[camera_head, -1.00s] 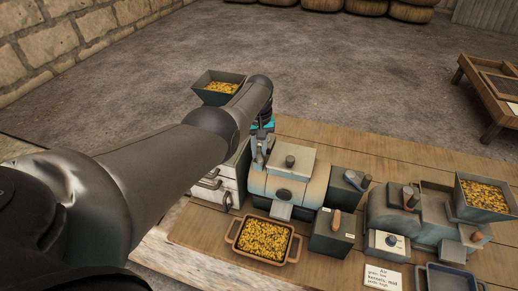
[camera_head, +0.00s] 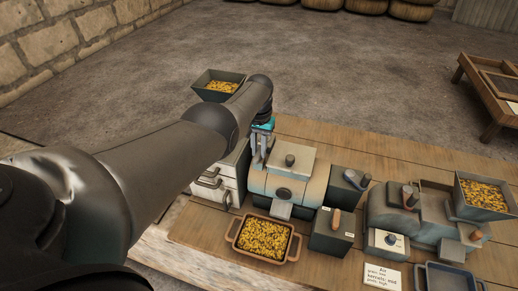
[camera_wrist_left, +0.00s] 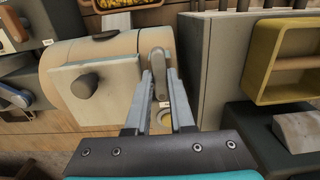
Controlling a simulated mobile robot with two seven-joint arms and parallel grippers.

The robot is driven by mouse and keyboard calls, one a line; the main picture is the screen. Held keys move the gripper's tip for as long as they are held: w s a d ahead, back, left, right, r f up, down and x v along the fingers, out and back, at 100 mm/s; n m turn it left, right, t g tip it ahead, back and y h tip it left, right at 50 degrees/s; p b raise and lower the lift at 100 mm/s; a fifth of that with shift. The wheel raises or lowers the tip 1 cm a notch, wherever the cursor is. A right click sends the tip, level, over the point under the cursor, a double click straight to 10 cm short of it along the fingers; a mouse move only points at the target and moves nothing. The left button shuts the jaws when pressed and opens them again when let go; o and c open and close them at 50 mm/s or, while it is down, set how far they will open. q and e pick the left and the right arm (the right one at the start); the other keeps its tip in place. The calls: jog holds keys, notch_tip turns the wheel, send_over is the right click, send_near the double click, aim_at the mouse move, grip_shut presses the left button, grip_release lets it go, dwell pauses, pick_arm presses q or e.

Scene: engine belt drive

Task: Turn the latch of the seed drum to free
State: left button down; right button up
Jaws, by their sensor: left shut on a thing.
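The seed drum (camera_head: 308,188) is a pale cream cylinder lying on the wooden table, with a flat square lid (camera_head: 288,162) and dark knob on top. In the left wrist view the drum (camera_wrist_left: 120,50) lies left of the fingers. My left gripper (camera_head: 262,151) is at the drum's left end. In the left wrist view my left gripper (camera_wrist_left: 164,82) is shut on the latch (camera_wrist_left: 158,60), a small grey rounded lever at that end. My right gripper is out of view.
A grey cabinet (camera_wrist_left: 225,60) with drawers stands close beside the fingers. A tray of yellow kernels (camera_head: 238,231) lies in front. A dark box with a wooden handle (camera_head: 332,236) and a second machine (camera_head: 395,207) stand to the right.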

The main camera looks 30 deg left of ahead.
pick_arm(q)
jog(key=c, duration=0.8)
grip_release()
notch_tip(320, 180, up, 8)
jog(key=p, duration=0.4)
jog(key=shift+p, duration=0.4)
notch_tip(320, 180, up, 7)
send_over(259, 152)
jog(key=shift+s+r, duration=0.1)
jog(key=shift+r, duration=0.05)
